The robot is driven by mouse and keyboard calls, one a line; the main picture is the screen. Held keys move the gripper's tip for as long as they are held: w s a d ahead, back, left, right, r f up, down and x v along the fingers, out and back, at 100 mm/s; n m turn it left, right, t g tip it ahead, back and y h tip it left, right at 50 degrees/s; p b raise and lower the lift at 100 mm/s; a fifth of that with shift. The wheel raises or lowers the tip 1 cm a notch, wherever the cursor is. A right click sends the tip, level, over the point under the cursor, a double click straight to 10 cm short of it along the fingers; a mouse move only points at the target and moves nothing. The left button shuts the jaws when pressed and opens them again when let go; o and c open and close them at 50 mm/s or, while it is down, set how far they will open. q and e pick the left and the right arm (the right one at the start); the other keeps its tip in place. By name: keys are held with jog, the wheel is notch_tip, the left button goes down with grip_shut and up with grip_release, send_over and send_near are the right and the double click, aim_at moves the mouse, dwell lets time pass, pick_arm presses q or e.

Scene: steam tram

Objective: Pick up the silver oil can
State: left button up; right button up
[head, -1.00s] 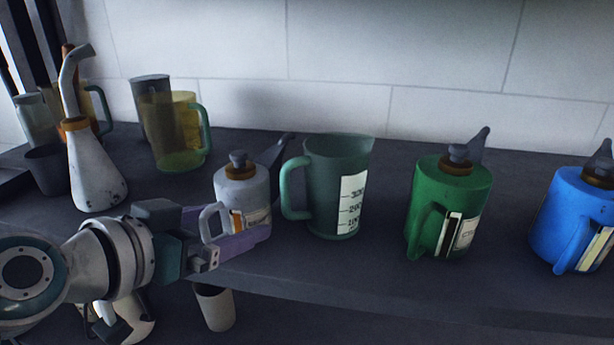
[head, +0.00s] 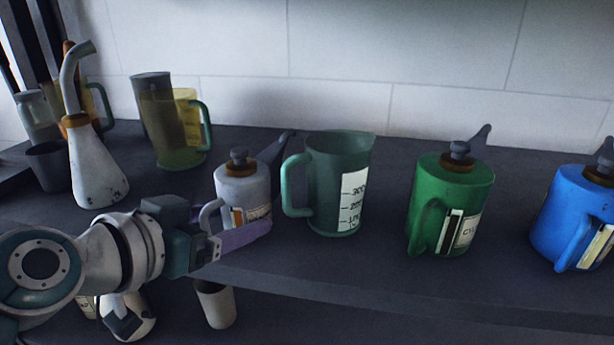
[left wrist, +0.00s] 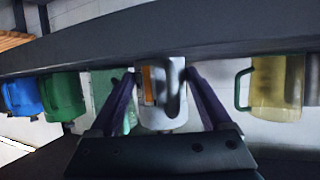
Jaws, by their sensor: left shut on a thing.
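The silver oil can (head: 240,184) stands upright on the dark shelf, with a grey knob cap, a spout to the back right and a handle at the front left. My left gripper (head: 244,232) reaches in from the left, its purple fingers low around the can's body. In the left wrist view, the can (left wrist: 160,118) sits between both fingers of the gripper (left wrist: 160,78), its handle towards the camera. The left gripper is shut on the can. I cannot tell whether its base touches the shelf. My right gripper is not in view.
A dark green measuring jug (head: 322,190) stands close right of the can. Green (head: 440,205) and blue (head: 572,220) oil cans stand farther right. A white long-necked can (head: 97,170) and a yellow jug (head: 176,145) are left. A cup (head: 216,305) is below the shelf.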

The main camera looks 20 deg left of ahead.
pick_arm(q)
jog(key=shift+c, duration=1)
jog(key=shift+r, duration=0.55)
notch_tip(320, 180, up, 19)
jog(key=p, duration=0.2)
jog(key=shift+p, duration=0.3)
jog(key=o, duration=1.1)
grip_shut()
